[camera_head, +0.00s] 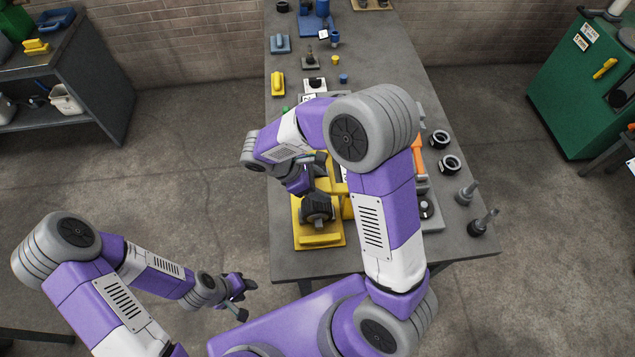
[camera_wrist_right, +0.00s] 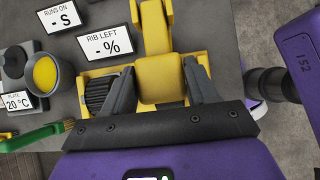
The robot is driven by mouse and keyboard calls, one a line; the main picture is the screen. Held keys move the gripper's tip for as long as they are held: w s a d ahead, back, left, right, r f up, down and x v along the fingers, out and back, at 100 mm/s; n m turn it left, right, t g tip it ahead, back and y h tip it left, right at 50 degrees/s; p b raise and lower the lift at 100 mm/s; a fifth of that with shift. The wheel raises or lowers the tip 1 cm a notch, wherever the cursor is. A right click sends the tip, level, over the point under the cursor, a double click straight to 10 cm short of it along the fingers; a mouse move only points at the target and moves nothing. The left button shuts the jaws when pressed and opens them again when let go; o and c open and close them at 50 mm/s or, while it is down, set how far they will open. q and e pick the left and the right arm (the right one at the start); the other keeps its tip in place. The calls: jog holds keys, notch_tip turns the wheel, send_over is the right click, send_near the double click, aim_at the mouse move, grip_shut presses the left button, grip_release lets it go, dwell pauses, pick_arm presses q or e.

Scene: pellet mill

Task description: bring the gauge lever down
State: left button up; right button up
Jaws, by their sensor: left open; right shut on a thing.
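A yellow gauge (camera_head: 320,239) with a dark ribbed roller stands at the near left of the grey bench. Its yellow lever (camera_wrist_right: 158,88) shows in the right wrist view, between the two grey fingers of my right gripper (camera_wrist_right: 158,70). My right gripper is shut on this lever. In the head view my right gripper (camera_head: 319,178) is above the gauge, and my right arm hides part of the gauge and lever. A display (camera_wrist_right: 104,42) beside it reads "RIB LEFT - %". My left gripper (camera_head: 245,284) is open and empty, left of the bench over the floor.
In the right wrist view a yellow-filled cup (camera_wrist_right: 45,73), a "RUNS ON - S" display (camera_wrist_right: 62,15) and a green-handled brush (camera_wrist_right: 35,138) lie near the gauge. Black rings (camera_head: 449,164) and grey fittings (camera_head: 482,222) stand along the bench's right side.

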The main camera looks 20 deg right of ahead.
jog(key=shift+f, duration=0.1)
jog(key=o, duration=1.4)
jog(key=v, duration=0.7)
jog(key=shift+a+r, duration=0.2)
jog(key=shift+r, duration=0.1)
